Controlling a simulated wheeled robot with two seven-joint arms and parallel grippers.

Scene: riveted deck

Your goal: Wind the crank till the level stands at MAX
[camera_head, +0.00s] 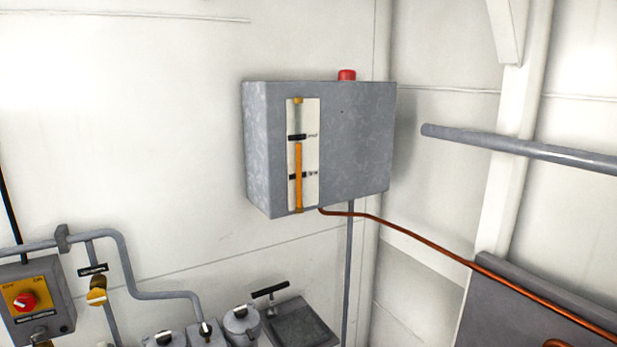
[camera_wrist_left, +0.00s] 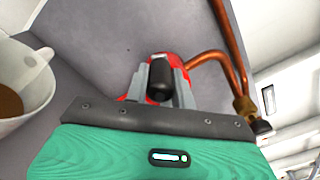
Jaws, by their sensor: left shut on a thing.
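A grey tank box (camera_head: 350,140) hangs on the wall in the head view. Its front bears a white gauge plate (camera_head: 311,155) with an orange level column (camera_head: 298,165). The top of the column stands just below the upper black mark (camera_head: 297,137) and well above the lower one (camera_head: 293,175). The mark labels are too small to read surely. In the left wrist view my left gripper (camera_wrist_left: 163,75) is shut on the black crank knob (camera_wrist_left: 160,82). The red crank body (camera_wrist_left: 178,62) is behind it, partly hidden by the fingers. My right gripper is in neither view.
A white cup with brown content (camera_wrist_left: 35,75) stands close on the left. A switch box (camera_head: 40,300) and valves are at lower left in the head view. A grey pipe (camera_head: 520,148) juts from the right.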

